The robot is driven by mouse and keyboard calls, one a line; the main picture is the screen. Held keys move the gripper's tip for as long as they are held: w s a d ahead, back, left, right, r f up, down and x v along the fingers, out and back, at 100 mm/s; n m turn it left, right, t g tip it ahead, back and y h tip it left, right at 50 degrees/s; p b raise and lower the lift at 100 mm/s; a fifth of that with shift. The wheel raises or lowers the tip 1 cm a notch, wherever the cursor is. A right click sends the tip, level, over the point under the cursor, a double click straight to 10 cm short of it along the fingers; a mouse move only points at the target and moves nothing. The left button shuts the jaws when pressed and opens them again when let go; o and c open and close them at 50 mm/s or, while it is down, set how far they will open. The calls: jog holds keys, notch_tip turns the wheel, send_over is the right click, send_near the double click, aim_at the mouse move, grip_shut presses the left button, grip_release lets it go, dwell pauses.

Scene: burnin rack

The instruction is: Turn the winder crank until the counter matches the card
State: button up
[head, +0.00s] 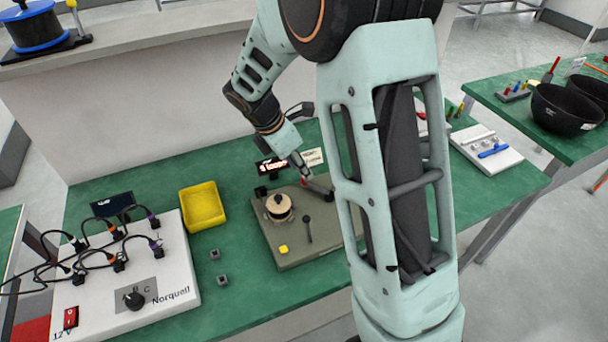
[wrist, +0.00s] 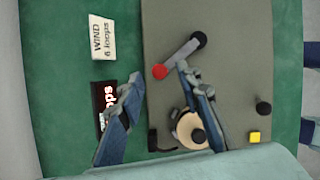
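The winder (head: 290,262) is a grey-green base with a cream spool (head: 279,206). Its crank is a grey arm (wrist: 180,56) with a black hub and a red knob (wrist: 160,72); the knob also shows in the head view (head: 304,181). The card (wrist: 102,38) reads "WIND 6 loops". The dark counter (head: 272,166) shows lit text ending in "loops"; its digit is too small to read surely and is partly hidden by a finger in the wrist view. My gripper (wrist: 159,73) is open, its fingertips spread on either side of the red knob, with gaps visible.
A yellow tray (head: 202,207) and two small grey cubes stand left of the winder. A white Norquell panel (head: 125,275) with cables is farther left. A small black lever (head: 308,228) and a yellow button (head: 283,249) are on the base. A white board (head: 486,148) lies right.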

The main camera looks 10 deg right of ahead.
jog(key=x, duration=0.4)
jog(key=shift+c, duration=0.5)
grip_shut()
